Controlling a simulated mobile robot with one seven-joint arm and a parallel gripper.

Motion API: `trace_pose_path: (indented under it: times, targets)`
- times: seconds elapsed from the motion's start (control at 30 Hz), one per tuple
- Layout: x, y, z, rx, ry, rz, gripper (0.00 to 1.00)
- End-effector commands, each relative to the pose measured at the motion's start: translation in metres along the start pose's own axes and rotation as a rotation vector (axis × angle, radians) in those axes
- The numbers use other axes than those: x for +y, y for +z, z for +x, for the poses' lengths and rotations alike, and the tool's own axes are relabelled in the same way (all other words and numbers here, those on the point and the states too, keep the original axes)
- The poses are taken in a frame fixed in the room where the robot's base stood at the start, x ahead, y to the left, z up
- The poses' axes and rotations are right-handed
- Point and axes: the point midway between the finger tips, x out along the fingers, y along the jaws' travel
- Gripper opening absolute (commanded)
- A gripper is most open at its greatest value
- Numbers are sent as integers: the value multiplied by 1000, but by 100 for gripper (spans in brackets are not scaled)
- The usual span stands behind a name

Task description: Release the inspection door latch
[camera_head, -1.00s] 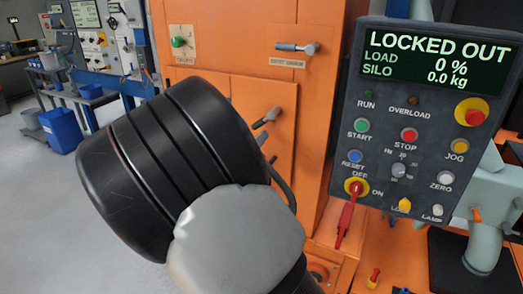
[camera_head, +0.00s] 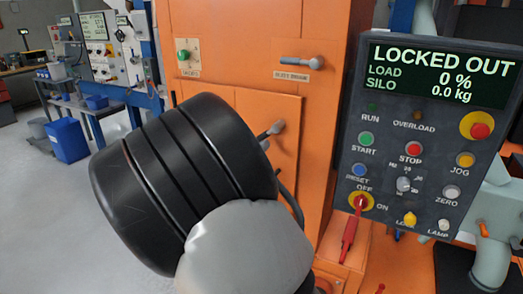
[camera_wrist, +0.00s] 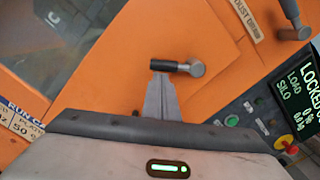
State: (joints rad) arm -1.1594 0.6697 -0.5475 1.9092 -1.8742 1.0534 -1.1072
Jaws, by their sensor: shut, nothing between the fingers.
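The inspection door (camera_head: 276,105) is an orange panel on the orange casing and looks closed in the head view. A grey latch lever (camera_head: 272,130) sticks out near its right edge. The same kind of lever, with a dark grip and round grey hub, shows in the wrist view (camera_wrist: 178,67). My gripper (camera_wrist: 160,80) is shut and empty, its fingertips just below the lever's dark grip in the picture. I cannot tell whether they touch it. In the head view my black and grey arm hides the gripper and the lower left of the door.
Another lever (camera_head: 302,62) with a label sits above the door. A green knob (camera_head: 183,55) is at upper left. The control panel (camera_head: 430,140) reads LOCKED OUT and stands close on the right, with a red tag hanging from its switch. Open floor lies left.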

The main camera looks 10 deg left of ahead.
Motion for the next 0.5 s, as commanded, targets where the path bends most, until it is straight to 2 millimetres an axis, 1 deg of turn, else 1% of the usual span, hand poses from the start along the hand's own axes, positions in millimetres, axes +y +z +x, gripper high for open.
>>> trace_pose_path:
  times: [0.27,0.5]
  targets:
    - [3,6,0,-1,-3,92,0]
    - [6,16,1,-2,-12,270,0]
